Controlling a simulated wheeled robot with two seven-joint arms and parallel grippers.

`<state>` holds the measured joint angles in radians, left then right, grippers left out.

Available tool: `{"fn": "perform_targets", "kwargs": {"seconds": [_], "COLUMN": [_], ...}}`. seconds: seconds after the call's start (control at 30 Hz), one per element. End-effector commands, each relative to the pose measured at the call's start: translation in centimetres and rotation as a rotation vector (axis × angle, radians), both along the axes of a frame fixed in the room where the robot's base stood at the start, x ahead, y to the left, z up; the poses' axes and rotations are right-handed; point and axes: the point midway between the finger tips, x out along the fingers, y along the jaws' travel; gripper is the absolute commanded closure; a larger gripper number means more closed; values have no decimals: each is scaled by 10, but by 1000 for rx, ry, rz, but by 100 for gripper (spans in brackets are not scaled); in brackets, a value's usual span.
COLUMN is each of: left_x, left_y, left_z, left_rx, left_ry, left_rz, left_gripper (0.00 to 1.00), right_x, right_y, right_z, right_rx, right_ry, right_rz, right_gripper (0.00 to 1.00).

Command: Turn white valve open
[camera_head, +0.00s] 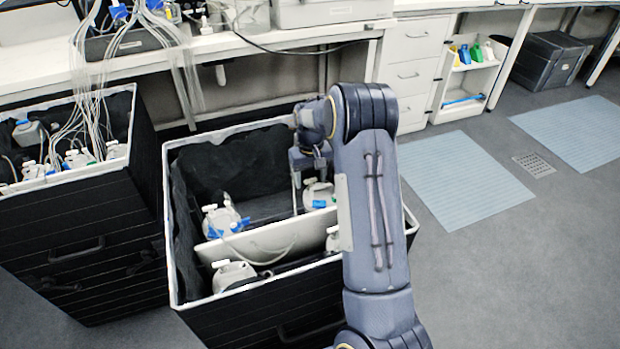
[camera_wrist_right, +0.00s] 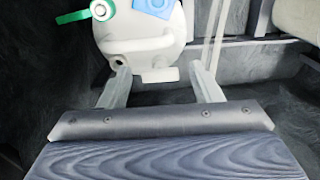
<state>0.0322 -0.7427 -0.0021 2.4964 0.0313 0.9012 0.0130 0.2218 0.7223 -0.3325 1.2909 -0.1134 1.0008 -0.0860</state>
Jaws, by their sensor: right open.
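A white vessel (camera_wrist_right: 145,45) with rounded shoulders and a blue square on top fills the upper middle of the right wrist view. A small white round fitting (camera_wrist_right: 102,10) with a green lever sits at its upper left; I cannot tell if this is the white valve. My right gripper (camera_wrist_right: 162,80) is open, its two fingers pointing at the vessel's near side, with a short white spout between them. In the head view my right gripper (camera_head: 310,160) hangs over a white vessel (camera_head: 317,196) in the black bin, partly hidden by my arm. My left gripper is not in view.
The black-lined bin (camera_head: 172,230) has a white divider (camera_head: 255,243) and more white vessels (camera_head: 222,218), (camera_head: 232,273) with blue parts and thin tubing. A second bin (camera_head: 70,185) with many tubes stands to the left. A white bench (camera_head: 250,40) runs behind.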

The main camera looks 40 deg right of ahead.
Motion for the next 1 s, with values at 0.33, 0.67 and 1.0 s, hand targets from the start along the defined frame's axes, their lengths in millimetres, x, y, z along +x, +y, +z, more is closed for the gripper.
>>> {"fn": "perform_targets", "kwargs": {"seconds": [0.33, 0.67, 1.0], "left_x": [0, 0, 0], "left_y": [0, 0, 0], "left_z": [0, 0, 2], "left_rx": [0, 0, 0], "left_ry": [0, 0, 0], "left_rz": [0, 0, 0], "left_gripper": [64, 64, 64], "right_x": [0, 0, 0], "right_y": [0, 0, 0], "right_z": [-3, -2, -2], "right_rx": [0, 0, 0], "right_ry": [0, 0, 0], "right_rz": [1, 1, 70], "right_gripper": [48, 87, 87]}}
